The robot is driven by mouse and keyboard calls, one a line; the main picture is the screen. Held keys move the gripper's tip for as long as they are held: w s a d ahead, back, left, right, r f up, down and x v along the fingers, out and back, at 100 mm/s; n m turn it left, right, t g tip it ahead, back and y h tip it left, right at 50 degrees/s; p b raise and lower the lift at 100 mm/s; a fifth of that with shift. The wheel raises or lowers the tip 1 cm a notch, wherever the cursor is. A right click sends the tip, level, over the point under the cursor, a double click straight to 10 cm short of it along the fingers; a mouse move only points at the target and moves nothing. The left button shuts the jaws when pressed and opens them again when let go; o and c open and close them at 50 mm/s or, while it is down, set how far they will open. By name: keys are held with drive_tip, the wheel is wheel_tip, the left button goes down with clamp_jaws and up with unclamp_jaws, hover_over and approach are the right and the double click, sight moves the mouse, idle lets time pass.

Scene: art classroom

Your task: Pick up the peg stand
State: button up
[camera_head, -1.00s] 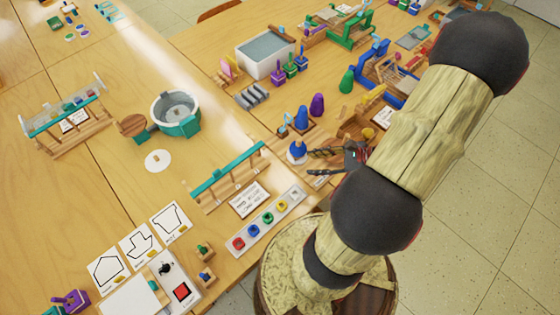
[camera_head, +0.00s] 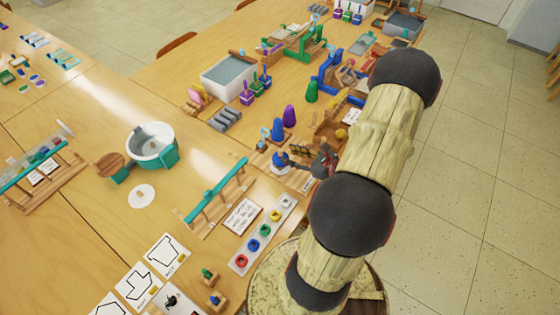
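My gripper (camera_head: 292,157) is low over the table's right side, its dark fingers pointing left and apart. They look open and empty. A blue cone-shaped piece on a pale round base (camera_head: 279,160) is right at the fingertips; I cannot tell whether they touch it. Just beyond it stands a small wooden stand with a light-blue upright (camera_head: 264,138), possibly the peg stand. Two small wooden blocks with a green peg (camera_head: 208,273) and a blue peg (camera_head: 215,299) stand near the front. I cannot tell for sure which is the peg stand.
A teal-railed rack (camera_head: 217,196) and a strip of coloured knobs (camera_head: 262,235) lie left and in front. A teal-and-white tub (camera_head: 152,146) is further left. Floor is clear at right.

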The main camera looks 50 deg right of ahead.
sight(282, 155)
drive_tip(key=x, duration=0.1)
drive_tip(key=b+x, duration=0.1)
drive_tip(key=x, duration=0.2)
drive_tip(key=shift+w+a+f, duration=0.1)
drive_tip(key=shift+a+f, duration=0.15)
drive_tip(key=shift+a, duration=0.15)
drive_tip(key=shift+w+f+b, duration=0.1)
drive_tip(key=shift+w+b, duration=0.2)
drive_tip(key=shift+w, duration=0.1)
drive_tip(key=c, duration=0.3)
clamp_jaws()
